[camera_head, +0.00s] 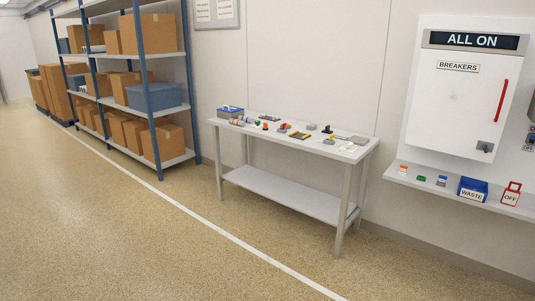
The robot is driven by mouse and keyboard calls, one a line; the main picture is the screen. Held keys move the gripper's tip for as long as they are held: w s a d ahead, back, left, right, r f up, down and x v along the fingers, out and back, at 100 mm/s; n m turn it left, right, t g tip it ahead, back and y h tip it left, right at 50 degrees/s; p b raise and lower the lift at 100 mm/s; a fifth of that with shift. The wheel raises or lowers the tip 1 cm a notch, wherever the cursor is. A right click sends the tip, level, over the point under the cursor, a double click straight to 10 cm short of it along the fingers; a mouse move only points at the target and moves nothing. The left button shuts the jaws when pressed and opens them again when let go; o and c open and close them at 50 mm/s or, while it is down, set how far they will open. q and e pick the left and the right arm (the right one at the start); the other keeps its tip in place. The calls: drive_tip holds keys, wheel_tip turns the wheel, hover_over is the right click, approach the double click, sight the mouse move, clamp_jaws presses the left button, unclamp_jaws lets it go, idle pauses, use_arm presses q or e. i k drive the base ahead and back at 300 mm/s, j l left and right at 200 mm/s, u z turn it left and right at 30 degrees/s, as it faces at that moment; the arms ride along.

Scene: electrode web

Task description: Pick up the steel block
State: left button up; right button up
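A white work table (281,195) with a lower shelf stands against the wall in the middle of the view. Several small parts lie on its top, too small to name surely. A flat grey piece (358,140) lies near the right end of the top. I cannot tell whether it is the steel block. A small dark piece (327,129) stands left of it, and a yellow-and-dark piece (299,136) lies nearer the front edge. Neither of my grippers shows in this view.
A blue bin (229,112) sits at the table's left end. Blue-framed shelving (158,97) with cardboard boxes stands at the left. A breaker cabinet (459,108) reading "ALL ON" hangs at the right, above a ledge with a blue WASTE box (472,190). The floor in front is clear.

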sight(311, 126)
drive_tip(key=i, duration=0.9)
drive_tip(key=i+z, duration=0.1)
drive_tip(key=i, duration=0.8)
drive_tip(key=i+j+z, duration=0.15)
drive_tip(key=i+z, duration=0.3)
drive_tip(key=i, duration=0.15)
drive_tip(key=i+j+z, duration=1.3)
drive_tip(key=j, duration=0.4)
drive_tip(key=i+l, duration=0.05)
